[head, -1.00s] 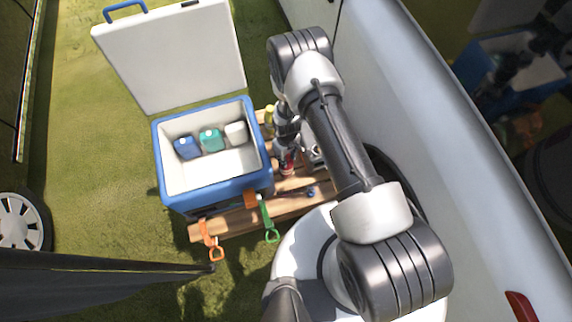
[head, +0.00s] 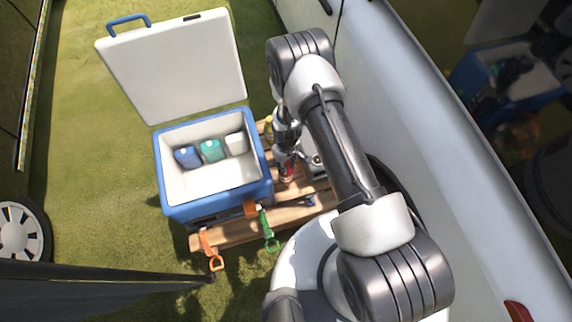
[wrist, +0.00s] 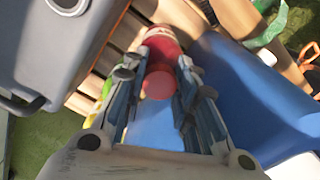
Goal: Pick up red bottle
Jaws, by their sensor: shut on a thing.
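The red bottle (wrist: 160,50) is between the two fingers of my gripper (wrist: 158,82) in the wrist view, with its round red cap towards the camera. My gripper is shut on it. In the head view the red bottle (head: 287,172) shows below my gripper (head: 286,154), over the wooden pallet and beside the cooler's right wall. My arm hides part of that area. I cannot tell whether the bottle's base touches the pallet.
A blue and white cooler (head: 268,190) stands open on the wooden pallet (head: 225,238), holding a blue, a teal and a white container. A yellow bottle (head: 269,128) stands near the gripper. Orange (head: 215,263) and green (head: 272,244) straps hang in front. A white vehicle (head: 440,130) closes the right side.

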